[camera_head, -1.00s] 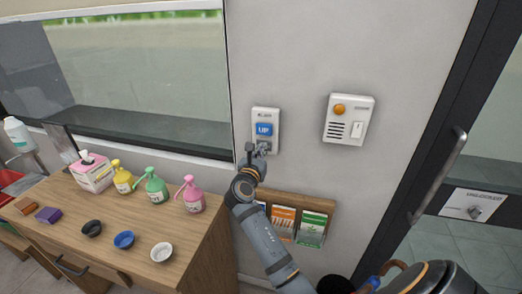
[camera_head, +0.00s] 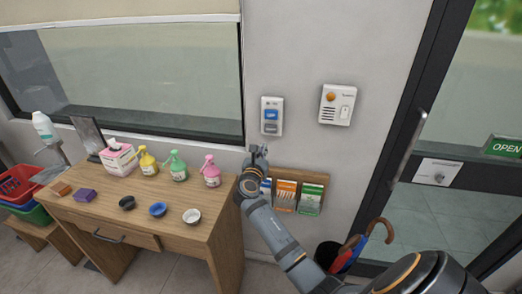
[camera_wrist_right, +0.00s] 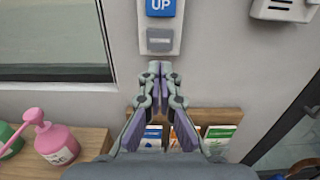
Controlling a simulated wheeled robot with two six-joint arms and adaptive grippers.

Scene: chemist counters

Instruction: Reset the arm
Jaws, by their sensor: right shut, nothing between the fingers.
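My right gripper (camera_head: 257,152) is shut and empty. It is in front of the wall, below the switch panel and above the leaflet rack, apart from both as far as I can see. In the right wrist view its fingertips (camera_wrist_right: 159,68) meet just under the panel. The switch panel (camera_head: 272,103) is white with a blue UP button (camera_head: 271,115) and a grey button (camera_head: 270,128) below it. In the wrist view the blue button (camera_wrist_right: 160,7) and the grey button (camera_wrist_right: 160,40) show clearly. My left gripper is not in view.
A wooden table (camera_head: 170,239) at left holds a pink bottle (camera_head: 211,172), other pump bottles and small bowls. A wooden leaflet rack (camera_head: 321,179) is on the wall. An intercom box (camera_head: 337,104) is right of the panel. A glass door with a handle (camera_head: 407,160) stands at right.

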